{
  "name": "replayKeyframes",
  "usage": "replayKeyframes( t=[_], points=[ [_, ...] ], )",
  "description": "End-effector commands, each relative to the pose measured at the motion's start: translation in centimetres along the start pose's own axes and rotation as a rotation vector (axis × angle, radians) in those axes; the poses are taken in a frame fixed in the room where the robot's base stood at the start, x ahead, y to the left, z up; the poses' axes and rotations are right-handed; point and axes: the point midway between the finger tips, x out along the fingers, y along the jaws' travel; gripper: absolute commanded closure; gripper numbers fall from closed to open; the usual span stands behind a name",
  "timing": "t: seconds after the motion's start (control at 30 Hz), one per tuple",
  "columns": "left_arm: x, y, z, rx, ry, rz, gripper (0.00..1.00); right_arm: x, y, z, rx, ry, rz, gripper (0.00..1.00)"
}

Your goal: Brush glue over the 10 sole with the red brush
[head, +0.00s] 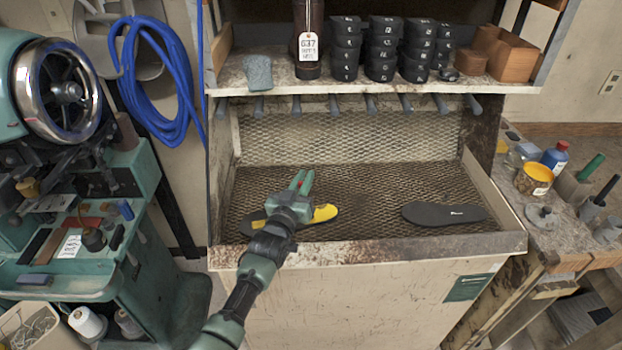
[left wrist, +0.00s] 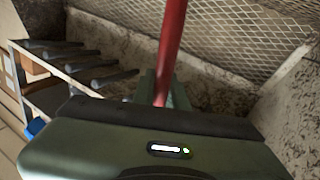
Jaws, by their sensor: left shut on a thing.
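My left gripper (head: 302,181) is over the mesh-floored tray, shut on the red brush, with a little red showing between its fingers. In the left wrist view the red handle (left wrist: 172,40) rises from between the fingers; the bristles are hidden. Below the gripper lies a sole (head: 325,213) with a yellow area, partly hidden by my arm. I cannot tell whether the brush touches it. A plain dark sole (head: 430,213) with a small white mark lies apart at right. I cannot read which sole is the 10. My right gripper is not in view.
The tray's front rim (head: 400,247) and side walls stand around the soles. A shelf (head: 280,83) with several black cups overhangs the back. A yellow-rimmed pot (head: 534,178) and blue bottle (head: 554,157) stand on the right bench. Mesh between the soles is clear.

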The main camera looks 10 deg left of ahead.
Motion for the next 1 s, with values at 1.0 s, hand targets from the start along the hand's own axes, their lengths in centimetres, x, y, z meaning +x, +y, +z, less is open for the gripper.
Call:
replayKeyframes(
  t=[1.0],
  points=[
    [-3.3,-4.0,-0.9,0.001,-0.003,-0.001,1.0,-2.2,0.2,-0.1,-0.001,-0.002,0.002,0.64]
  ],
)
